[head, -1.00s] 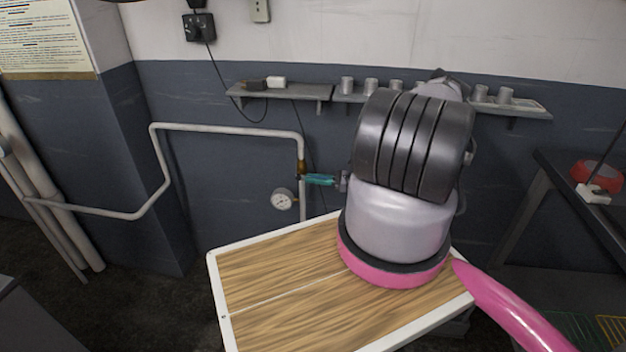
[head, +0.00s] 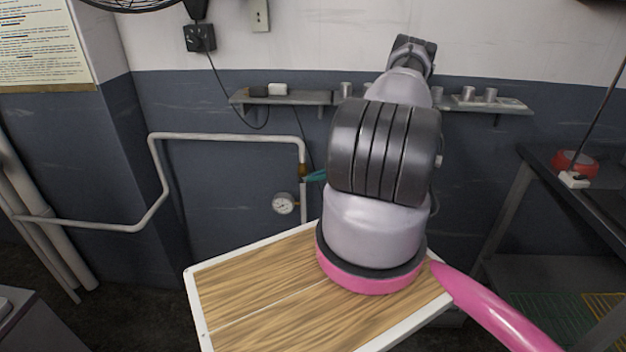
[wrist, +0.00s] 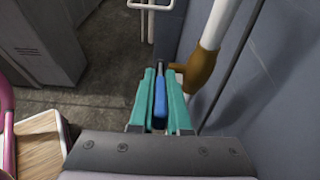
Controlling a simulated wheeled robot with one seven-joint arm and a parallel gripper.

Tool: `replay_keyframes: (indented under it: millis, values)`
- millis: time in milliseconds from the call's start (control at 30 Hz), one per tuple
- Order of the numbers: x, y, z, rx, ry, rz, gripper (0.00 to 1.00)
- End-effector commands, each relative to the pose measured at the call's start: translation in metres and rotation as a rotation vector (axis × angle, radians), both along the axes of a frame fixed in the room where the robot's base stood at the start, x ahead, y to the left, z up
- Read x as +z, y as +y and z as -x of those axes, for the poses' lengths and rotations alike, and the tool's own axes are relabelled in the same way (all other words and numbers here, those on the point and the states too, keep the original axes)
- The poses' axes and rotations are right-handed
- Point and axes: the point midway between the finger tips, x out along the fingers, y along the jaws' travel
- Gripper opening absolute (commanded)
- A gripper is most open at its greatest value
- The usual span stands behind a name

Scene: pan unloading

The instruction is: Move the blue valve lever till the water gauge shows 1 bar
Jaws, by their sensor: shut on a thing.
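The blue valve lever (wrist: 160,98) shows in the wrist view between the two teal fingers of my gripper (wrist: 160,95), which is shut on it. The lever joins a brass valve body (wrist: 199,72) on the white pipe. In the head view the teal fingertips (head: 316,176) show beside the brass valve (head: 302,171); my arm hides the rest of the gripper, and the lever is not made out there. The round water gauge (head: 284,203) hangs left of the pipe below the valve. Its face is too small to read.
A wooden table top with a white rim (head: 197,310) stands in front of the wall. A grey shelf (head: 290,98) with small items runs above the pipe. A dark workbench (head: 590,190) is at the right. The white pipe (head: 225,137) bends along the wall.

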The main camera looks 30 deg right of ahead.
Motion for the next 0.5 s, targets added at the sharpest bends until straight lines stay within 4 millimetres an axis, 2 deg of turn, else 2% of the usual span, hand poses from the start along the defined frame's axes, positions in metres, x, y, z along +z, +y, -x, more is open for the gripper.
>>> replay_keyframes:
  millis: [500]
  values:
    - [0.0039, 0.0025, -0.0011, 0.001, 0.042, 0.062, 0.00]
